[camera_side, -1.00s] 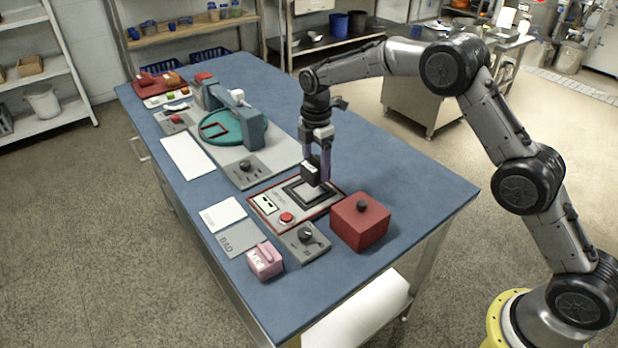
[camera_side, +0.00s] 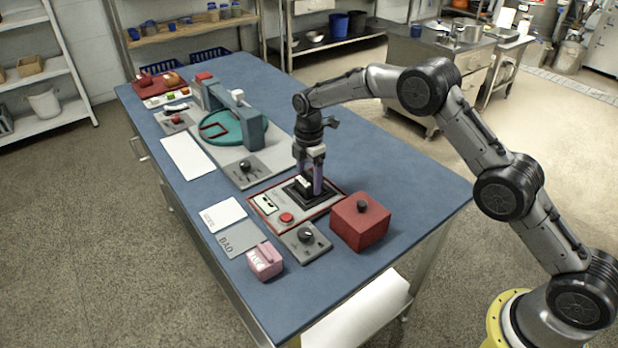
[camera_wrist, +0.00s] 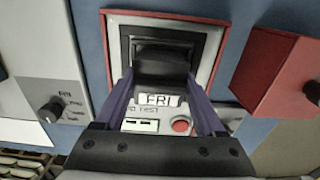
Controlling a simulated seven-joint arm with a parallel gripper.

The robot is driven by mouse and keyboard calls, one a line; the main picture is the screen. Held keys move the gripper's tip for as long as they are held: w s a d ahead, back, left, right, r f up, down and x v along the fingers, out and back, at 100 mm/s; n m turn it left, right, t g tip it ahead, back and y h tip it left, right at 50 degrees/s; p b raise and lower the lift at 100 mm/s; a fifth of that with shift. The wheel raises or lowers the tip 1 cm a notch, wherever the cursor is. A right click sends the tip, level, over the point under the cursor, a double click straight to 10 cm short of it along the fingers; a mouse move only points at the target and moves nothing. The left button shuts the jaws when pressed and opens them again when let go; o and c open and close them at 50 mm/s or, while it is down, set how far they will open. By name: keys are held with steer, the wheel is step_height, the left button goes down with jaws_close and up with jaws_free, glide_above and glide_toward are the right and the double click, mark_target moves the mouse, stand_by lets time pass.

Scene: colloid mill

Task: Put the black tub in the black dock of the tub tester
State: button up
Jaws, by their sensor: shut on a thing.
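The black tub (camera_side: 303,186) is between the fingers of my gripper (camera_side: 310,184), which is shut on it. In the wrist view the tub (camera_wrist: 161,66) has a dark top and a white label reading FRI. The tub tester (camera_side: 267,204) is a light panel with a red border and a red button. Its black dock (camera_side: 318,200) is a stepped square frame, which also shows around the tub in the wrist view (camera_wrist: 125,45). The tub is low at the dock, within its outline. I cannot tell whether its base is seated; the fingers and tub hide the dock's middle.
A red box with a black knob (camera_side: 360,222) stands close to the tester's right. A grey knob panel (camera_side: 306,242) and a pink tub (camera_side: 265,260) are in front. A teal round machine (camera_side: 228,128) stands behind left. A BAD mat (camera_side: 238,238) lies at left.

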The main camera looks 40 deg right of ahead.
steer(key=o, duration=1.4)
steer(key=shift+c, duration=0.2)
step_height(320, 180, up, 12)
steer(key=shift+r, duration=0.15)
